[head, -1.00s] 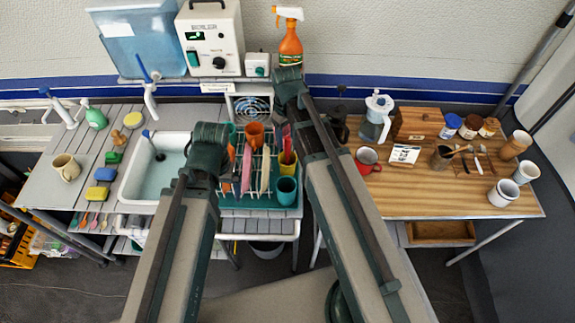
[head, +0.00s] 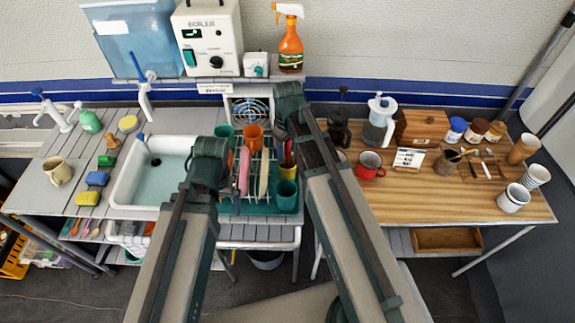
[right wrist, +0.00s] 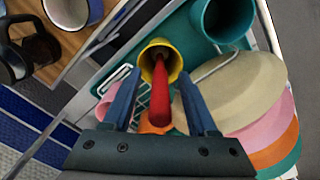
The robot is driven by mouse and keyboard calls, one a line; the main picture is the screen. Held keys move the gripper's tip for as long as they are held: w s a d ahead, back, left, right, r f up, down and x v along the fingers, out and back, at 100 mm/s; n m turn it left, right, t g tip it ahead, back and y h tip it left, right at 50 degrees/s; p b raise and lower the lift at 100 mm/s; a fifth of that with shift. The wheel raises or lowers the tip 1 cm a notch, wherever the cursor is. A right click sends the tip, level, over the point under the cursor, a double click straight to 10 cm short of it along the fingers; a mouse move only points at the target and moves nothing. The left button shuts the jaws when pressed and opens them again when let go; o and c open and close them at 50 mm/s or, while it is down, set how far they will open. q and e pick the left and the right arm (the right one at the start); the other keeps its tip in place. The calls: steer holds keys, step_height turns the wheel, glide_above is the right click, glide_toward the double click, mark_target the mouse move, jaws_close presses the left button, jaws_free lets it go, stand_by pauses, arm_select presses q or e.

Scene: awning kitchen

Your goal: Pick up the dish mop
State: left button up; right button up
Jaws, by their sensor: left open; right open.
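A red handle (right wrist: 160,92) stands up out of a yellow cup (right wrist: 160,58) at the dish rack. Its lower end is hidden in the cup, so I cannot tell whether it is the dish mop. In the right wrist view my right gripper (right wrist: 160,100) is open, with blue fingers on either side of the handle and nothing held. In the head view the yellow cup (head: 287,172) shows beside the right arm. My left gripper (head: 207,165) is open at the sink's right edge; its fingertips are mostly hidden.
The green dish rack (head: 240,206) holds plates, an orange cup (head: 253,138) and a teal cup (head: 287,194). The sink (head: 128,188) is left of it. A wooden table (head: 420,195) with mugs stands right. A boiler (head: 208,40) stands behind.

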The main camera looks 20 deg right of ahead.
steer(key=shift+c, duration=0.3)
jaws_close()
steer(key=shift+r, duration=0.1)
